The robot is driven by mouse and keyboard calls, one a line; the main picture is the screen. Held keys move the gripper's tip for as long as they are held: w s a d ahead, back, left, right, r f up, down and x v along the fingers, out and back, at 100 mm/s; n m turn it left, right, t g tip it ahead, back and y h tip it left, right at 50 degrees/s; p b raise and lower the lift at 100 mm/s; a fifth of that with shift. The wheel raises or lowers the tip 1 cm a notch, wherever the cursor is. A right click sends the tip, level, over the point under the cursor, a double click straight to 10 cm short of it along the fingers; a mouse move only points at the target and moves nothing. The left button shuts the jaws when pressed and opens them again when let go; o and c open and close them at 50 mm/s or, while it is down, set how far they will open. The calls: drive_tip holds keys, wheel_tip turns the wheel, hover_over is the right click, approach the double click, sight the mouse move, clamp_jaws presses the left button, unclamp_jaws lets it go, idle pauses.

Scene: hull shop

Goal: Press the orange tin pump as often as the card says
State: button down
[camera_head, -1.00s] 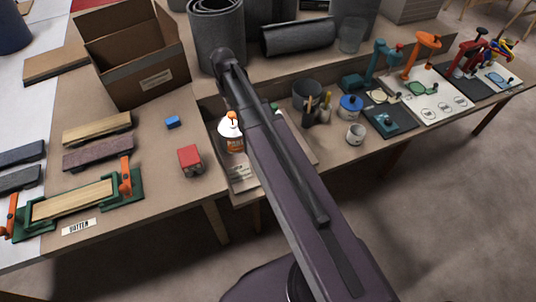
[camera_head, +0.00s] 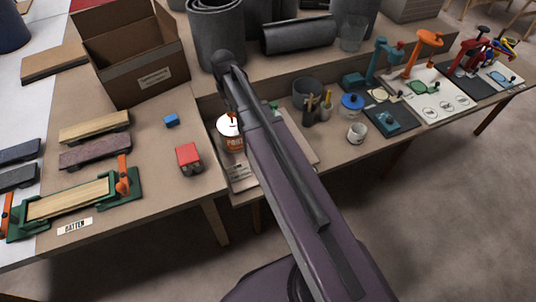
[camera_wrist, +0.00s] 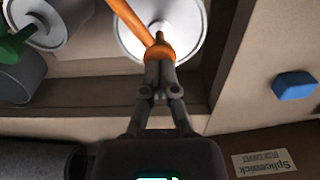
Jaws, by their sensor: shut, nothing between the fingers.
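The orange tin (camera_head: 233,142) with a white lid stands at the edge of the bench, left of my arm in the head view. The wrist view looks down on its round pale lid (camera_wrist: 190,25) and its orange pump (camera_wrist: 135,22), whose spout points away to the upper left. My gripper (camera_wrist: 160,55) is shut and empty. Its fingertips are at the pump's head and seem to touch it. My arm hides the gripper in the head view. A pale card (camera_head: 240,178) lies in front of the tin; its print is too small to read.
A green-topped pump container (camera_wrist: 15,45) stands close beside the tin. A blue block (camera_head: 172,120), a red block (camera_head: 188,158) and an open cardboard box (camera_head: 135,60) are to the left.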

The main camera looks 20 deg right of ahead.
drive_tip(key=shift+f+b, duration=0.85)
drive_tip(key=shift+f, duration=0.1)
drive_tip(key=shift+r, duration=0.15)
drive_tip(key=shift+r+p, duration=1.85)
drive_tip(key=shift+p, duration=0.15)
wheel_tip(320, 180, up, 6)
drive_tip(key=p, duration=0.6)
drive_tip(key=s+r+p, duration=0.1)
drive_tip(key=s, duration=1.5)
